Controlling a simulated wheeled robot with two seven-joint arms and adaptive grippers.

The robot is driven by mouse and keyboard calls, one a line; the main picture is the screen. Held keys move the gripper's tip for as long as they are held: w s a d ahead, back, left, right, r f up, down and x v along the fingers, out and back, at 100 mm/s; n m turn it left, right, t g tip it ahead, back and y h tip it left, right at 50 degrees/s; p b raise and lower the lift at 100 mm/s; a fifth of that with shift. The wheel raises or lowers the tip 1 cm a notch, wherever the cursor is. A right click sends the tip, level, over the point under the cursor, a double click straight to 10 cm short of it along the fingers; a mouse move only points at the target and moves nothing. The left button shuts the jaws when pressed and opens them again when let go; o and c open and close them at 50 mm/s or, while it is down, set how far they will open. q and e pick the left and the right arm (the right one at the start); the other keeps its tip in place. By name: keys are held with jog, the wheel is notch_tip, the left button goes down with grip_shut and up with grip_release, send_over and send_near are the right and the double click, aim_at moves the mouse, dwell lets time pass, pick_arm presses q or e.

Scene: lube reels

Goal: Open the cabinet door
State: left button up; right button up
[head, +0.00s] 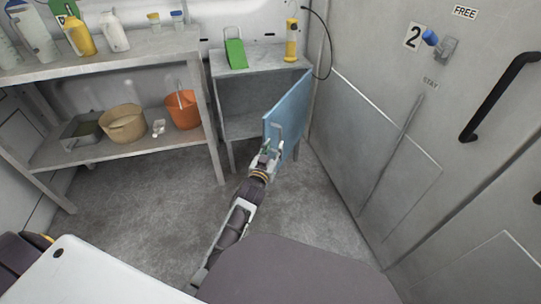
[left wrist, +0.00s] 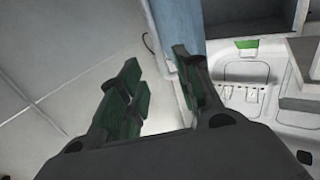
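The grey cabinet (head: 268,62) stands at the back, left of the large metal door. Its blue door (head: 290,110) is swung well out from the front, hinged on the right side, so part of the inside shows. A pale handle (head: 277,130) is on the door's face. My left gripper (head: 268,150) is at the lower near edge of the door, close to the handle. In the left wrist view the green-padded fingers (left wrist: 158,75) are apart with nothing clear between them, and the blue door (left wrist: 178,22) is behind the right finger. My right gripper is out of view.
A green object (head: 235,52) and a yellow tube (head: 291,40) stand on the cabinet. A shelf (head: 150,52) at the left holds bottles, a basket (head: 122,124) and an orange bucket (head: 182,110). The large metal door (head: 400,120) borders the right. The floor (head: 150,205) between is clear.

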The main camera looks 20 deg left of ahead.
pick_arm(q)
jog(key=shift+s, duration=1.65)
